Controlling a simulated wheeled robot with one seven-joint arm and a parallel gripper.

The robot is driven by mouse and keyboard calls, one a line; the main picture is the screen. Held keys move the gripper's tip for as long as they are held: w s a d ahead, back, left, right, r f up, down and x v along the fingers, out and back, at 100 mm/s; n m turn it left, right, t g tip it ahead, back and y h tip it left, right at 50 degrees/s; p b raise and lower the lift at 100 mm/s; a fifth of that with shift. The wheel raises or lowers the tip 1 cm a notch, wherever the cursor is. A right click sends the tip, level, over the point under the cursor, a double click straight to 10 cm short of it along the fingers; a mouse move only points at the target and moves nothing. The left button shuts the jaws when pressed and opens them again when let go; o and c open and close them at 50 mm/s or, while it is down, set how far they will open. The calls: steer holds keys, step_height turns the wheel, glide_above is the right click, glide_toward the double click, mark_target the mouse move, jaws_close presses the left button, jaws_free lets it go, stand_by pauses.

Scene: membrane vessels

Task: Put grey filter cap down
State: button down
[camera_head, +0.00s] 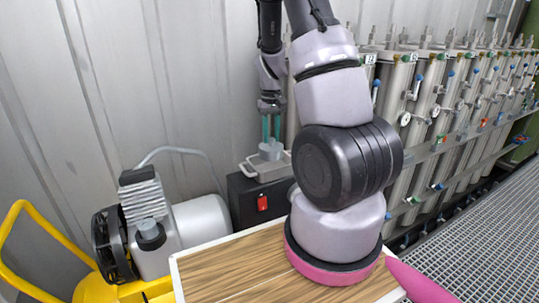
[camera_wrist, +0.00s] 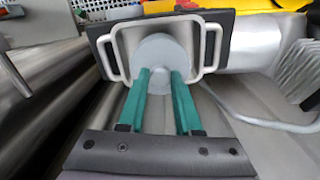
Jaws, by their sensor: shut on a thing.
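My gripper (camera_head: 270,130) has green fingers and points down over the black box in the head view. In the wrist view my gripper (camera_wrist: 160,82) is shut on the narrow stem of the grey filter cap (camera_wrist: 165,50). The cap's round, wider part lies beyond the fingertips, over a pale plate between two white handles. In the head view the grey filter cap (camera_head: 271,151) shows just above the handled top of the box. I cannot tell whether the cap touches the surface under it.
The black box (camera_head: 238,203) has a red switch and white handles (camera_head: 252,170). A compressor (camera_head: 200,224) with a yellow frame (camera_head: 20,214) stands to its left. Several steel vessels (camera_head: 425,120) line the right. A wooden board (camera_head: 230,268) is in front.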

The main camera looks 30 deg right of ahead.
mark_target(271, 143)
steer(key=shift+f, duration=2.85)
steer(key=shift+f, duration=0.15)
steer(key=c, duration=0.6)
jaws_free()
